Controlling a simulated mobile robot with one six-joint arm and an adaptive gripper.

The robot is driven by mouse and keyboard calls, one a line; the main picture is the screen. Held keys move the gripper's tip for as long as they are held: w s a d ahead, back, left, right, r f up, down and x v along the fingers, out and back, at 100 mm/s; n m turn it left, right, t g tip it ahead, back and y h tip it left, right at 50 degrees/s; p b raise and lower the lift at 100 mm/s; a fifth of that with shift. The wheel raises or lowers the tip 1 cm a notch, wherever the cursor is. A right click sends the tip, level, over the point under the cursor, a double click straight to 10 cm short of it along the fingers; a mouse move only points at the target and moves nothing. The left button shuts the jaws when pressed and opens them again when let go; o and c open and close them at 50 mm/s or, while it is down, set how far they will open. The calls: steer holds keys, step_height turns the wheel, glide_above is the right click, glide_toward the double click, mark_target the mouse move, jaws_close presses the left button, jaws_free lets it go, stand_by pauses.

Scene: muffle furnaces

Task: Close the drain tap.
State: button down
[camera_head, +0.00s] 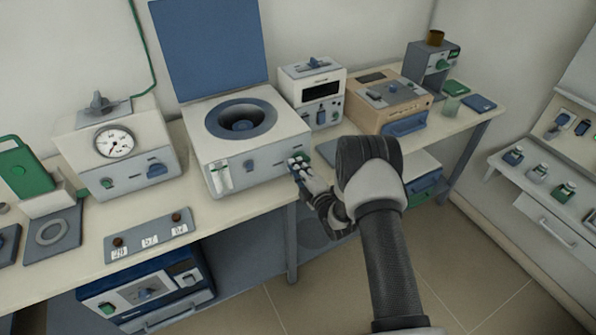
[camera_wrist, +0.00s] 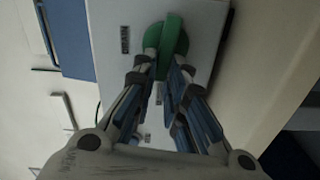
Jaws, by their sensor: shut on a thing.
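The drain tap's green handle (camera_wrist: 173,40) shows in the wrist view, a round knob with a raised bar running roughly up and down the picture. It sits on a pale panel with a small dark label (camera_wrist: 125,40) beside it. My gripper (camera_wrist: 165,64) is shut on the handle, one finger on each side of the bar. In the head view my gripper (camera_head: 299,167) is at the right front of the white centrifuge-like unit (camera_head: 228,160) with a round blue bowl.
A gauge unit (camera_head: 115,148) stands left of the bowl unit, and a white box with a dark display (camera_head: 318,92) stands behind my gripper. A tan box (camera_head: 392,98) is to the right. The bench front edge lies below my gripper. Open floor (camera_head: 470,260) is at the lower right.

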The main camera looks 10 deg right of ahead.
steer(key=shift+f+n+b, duration=0.2)
steer(key=shift+n+b, duration=0.35)
steer(key=shift+n, duration=0.35)
steer(key=c, duration=1.6)
jaws_free()
steer(key=v, duration=1.2)
steer(key=shift+r, duration=0.1)
